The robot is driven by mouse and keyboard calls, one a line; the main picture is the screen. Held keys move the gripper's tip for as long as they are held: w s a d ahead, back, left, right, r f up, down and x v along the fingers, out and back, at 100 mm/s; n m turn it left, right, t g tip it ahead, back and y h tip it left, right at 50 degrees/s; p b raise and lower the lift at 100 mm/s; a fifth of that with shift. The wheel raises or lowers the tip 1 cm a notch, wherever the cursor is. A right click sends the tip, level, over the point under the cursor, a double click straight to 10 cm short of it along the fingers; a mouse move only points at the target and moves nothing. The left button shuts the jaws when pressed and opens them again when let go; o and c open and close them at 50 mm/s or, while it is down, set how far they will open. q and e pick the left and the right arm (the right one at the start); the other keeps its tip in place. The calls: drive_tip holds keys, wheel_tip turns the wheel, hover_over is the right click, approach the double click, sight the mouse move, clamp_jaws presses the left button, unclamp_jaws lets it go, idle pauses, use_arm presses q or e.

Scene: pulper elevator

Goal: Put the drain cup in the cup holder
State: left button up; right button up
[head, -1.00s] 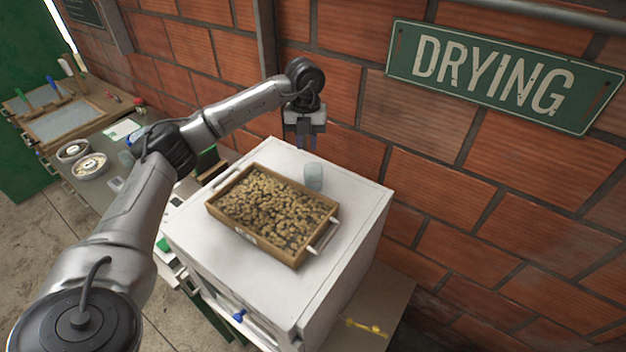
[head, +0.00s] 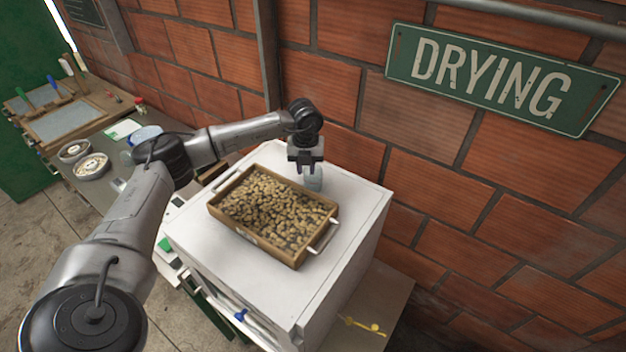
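A small translucent, bluish cup (head: 314,180), seemingly the drain cup, stands on the white cabinet top behind the wooden tray. My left gripper (head: 307,168) points down right at the cup, its fingers at the cup's upper part and hiding some of it. I cannot tell whether the fingers are closed on the cup or still apart. No cup holder can be made out with certainty. A small yellow fitting (head: 365,326) lies low at the right of the cabinet. My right gripper is not in view.
A wooden tray (head: 248,237) full of beans, with metal handles, takes up much of the white cabinet top (head: 356,208). The brick wall with a green DRYING sign (head: 500,78) is close behind. A bench (head: 95,127) with round containers and tools is at the left.

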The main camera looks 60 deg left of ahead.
sight(305, 177)
use_arm(q)
drive_tip(key=shift+a+f+p, duration=0.15)
drive_tip(key=shift+f+p, duration=0.45)
drive_tip(key=shift+f, duration=1.6)
clamp_jaws()
